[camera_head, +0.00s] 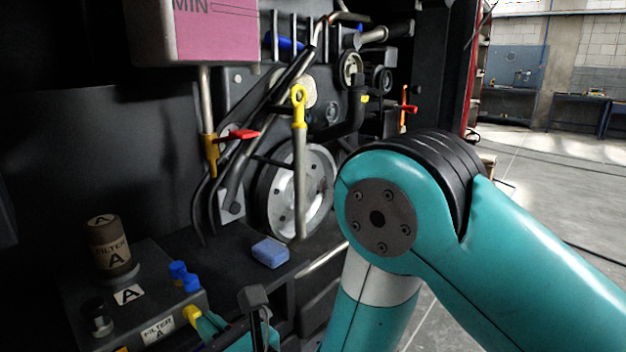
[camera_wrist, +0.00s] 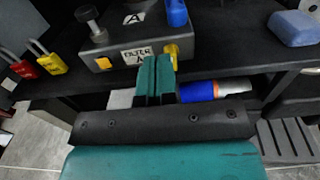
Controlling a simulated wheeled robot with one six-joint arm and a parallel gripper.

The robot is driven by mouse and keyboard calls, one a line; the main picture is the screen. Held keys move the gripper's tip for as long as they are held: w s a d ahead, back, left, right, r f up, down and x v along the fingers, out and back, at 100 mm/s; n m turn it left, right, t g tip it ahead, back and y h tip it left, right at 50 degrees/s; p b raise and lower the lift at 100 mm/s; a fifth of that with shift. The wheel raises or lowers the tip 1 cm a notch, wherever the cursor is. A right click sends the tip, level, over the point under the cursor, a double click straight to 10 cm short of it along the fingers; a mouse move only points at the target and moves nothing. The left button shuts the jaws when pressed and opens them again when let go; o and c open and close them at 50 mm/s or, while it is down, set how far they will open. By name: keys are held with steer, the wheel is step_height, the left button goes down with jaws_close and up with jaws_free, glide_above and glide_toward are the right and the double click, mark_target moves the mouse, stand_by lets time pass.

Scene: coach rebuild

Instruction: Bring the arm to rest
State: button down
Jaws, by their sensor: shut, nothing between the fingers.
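My gripper (camera_wrist: 156,80) shows in the wrist view as two teal fingers side by side, shut with nothing between them. Its tips are in front of the filter block (camera_wrist: 135,45), close to the label; I cannot tell whether they touch. In the head view my gripper (camera_head: 208,326) is at the bottom, partly cut off, beside the block's yellow-and-blue fitting. My teal arm (camera_head: 520,270) fills the right side, bent at a large joint.
A brown filter A canister (camera_head: 108,245) stands on the block. A blue sponge-like block (camera_head: 270,252) lies on the dark shelf. A yellow-topped rod (camera_head: 299,160) stands upright behind. Open floor lies at right.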

steer(key=shift+s+d+b, duration=0.45)
steer(key=shift+d+b, duration=0.1)
steer(key=shift+b, duration=0.1)
